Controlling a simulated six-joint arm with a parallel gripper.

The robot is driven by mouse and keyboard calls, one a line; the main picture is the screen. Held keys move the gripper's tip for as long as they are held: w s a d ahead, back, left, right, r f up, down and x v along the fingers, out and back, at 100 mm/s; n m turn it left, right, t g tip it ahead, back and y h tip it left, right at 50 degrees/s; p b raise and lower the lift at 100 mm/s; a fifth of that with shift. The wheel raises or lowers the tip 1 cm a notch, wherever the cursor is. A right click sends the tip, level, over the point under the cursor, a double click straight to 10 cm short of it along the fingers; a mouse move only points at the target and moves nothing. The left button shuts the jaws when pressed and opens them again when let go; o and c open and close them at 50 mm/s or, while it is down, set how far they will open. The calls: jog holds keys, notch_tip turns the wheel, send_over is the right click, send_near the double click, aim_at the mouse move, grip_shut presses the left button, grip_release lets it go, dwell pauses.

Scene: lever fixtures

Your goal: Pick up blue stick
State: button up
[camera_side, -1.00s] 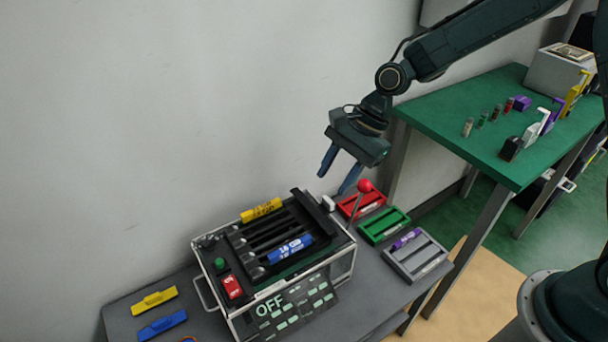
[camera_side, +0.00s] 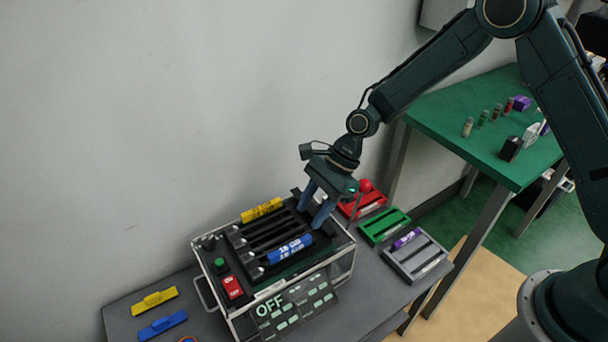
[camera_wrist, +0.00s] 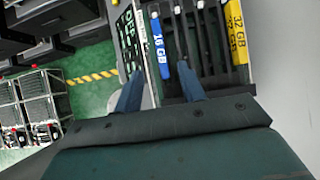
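The blue stick (camera_side: 290,249), marked 16 GB, lies in a slot near the front side of the rack machine's (camera_side: 346,243) top. It also shows in the wrist view (camera_wrist: 159,50), beyond the fingertips and between their lines. My gripper (camera_side: 315,218) is open and empty, tilted down over the right end of the rack, a little right of and above the blue stick. In the wrist view its two blue fingers (camera_wrist: 158,82) stand apart with nothing between them. A yellow stick (camera_side: 261,209), marked 32 GB, lies in the rear slot.
A lever with a red knob (camera_side: 365,186) stands at the machine's right end, close to my gripper. Red, green (camera_side: 384,226) and grey (camera_side: 415,258) trays lie to the right. Yellow (camera_side: 154,300) and blue (camera_side: 162,325) pieces lie at left.

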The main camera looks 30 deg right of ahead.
aim_at(290, 246)
jog(key=shift+x, duration=2.85)
jog(key=shift+f, duration=0.1)
jog(key=shift+x, duration=2.55)
grip_shut()
